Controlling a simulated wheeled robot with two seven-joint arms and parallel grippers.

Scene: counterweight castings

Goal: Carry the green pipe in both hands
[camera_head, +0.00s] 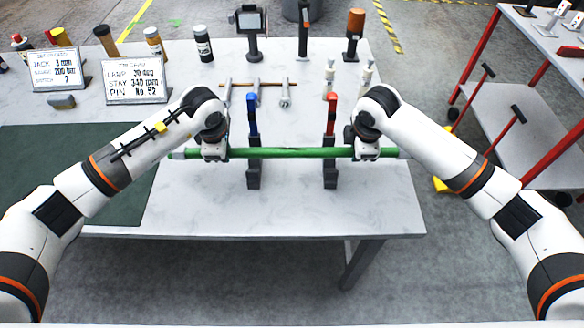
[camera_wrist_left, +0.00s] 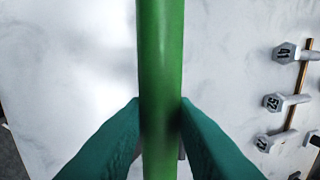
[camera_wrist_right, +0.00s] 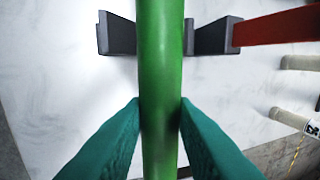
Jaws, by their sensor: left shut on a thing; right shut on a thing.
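The green pipe (camera_head: 290,152) lies level from left to right across the front of the table in the head view. My left gripper (camera_head: 214,153) is shut on it near its left end. My right gripper (camera_head: 366,153) is shut on it near its right end. In the left wrist view the pipe (camera_wrist_left: 161,60) runs between the two teal fingers. In the right wrist view the pipe (camera_wrist_right: 160,60) also passes between the fingers. Dark stands with a blue post (camera_head: 252,115) and a red post (camera_head: 331,115) are at the pipe's middle; I cannot tell whether the pipe rests on them.
A white table (camera_head: 300,215) holds two written cards (camera_head: 134,80), several bottles and a dark green mat (camera_head: 60,160). Pins on a rod (camera_head: 262,86) lie behind the pipe. A red-framed cart (camera_head: 500,100) stands at right. The table's front strip is clear.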

